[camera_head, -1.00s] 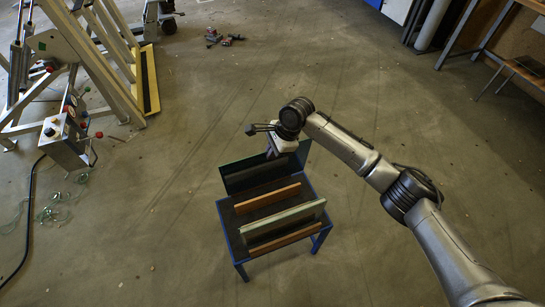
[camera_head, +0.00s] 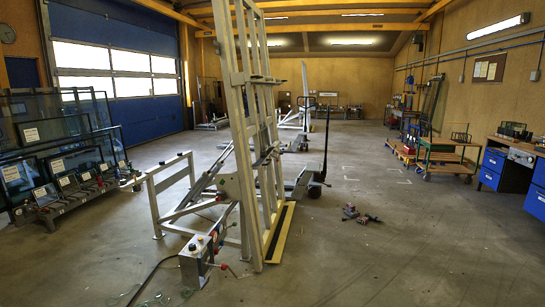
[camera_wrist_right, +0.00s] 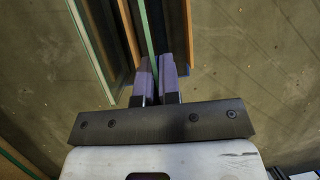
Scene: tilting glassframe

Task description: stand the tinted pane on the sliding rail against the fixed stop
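In the right wrist view a dark tinted pane (camera_wrist_right: 149,28) with a greenish edge stands on edge between wooden strips. My right gripper (camera_wrist_right: 156,66) has its two purple-grey fingers on either side of the pane, close together, with the pane filling the narrow gap. In the head view the tall pale tilting frame (camera_head: 244,130) stands nearly upright. A yellow-edged dark rail (camera_head: 279,234) runs along its foot. I cannot make out the fixed stop. Neither gripper shows in the head view, and my left gripper is in no view.
A control box (camera_head: 195,262) with a cable stands on the floor by the frame's foot. Hand tools (camera_head: 358,215) lie on the floor to the right. Glass racks (camera_head: 60,150) line the left wall. The floor at front right is clear. Another pale-edged pane (camera_wrist_right: 92,45) stands left of my gripper.

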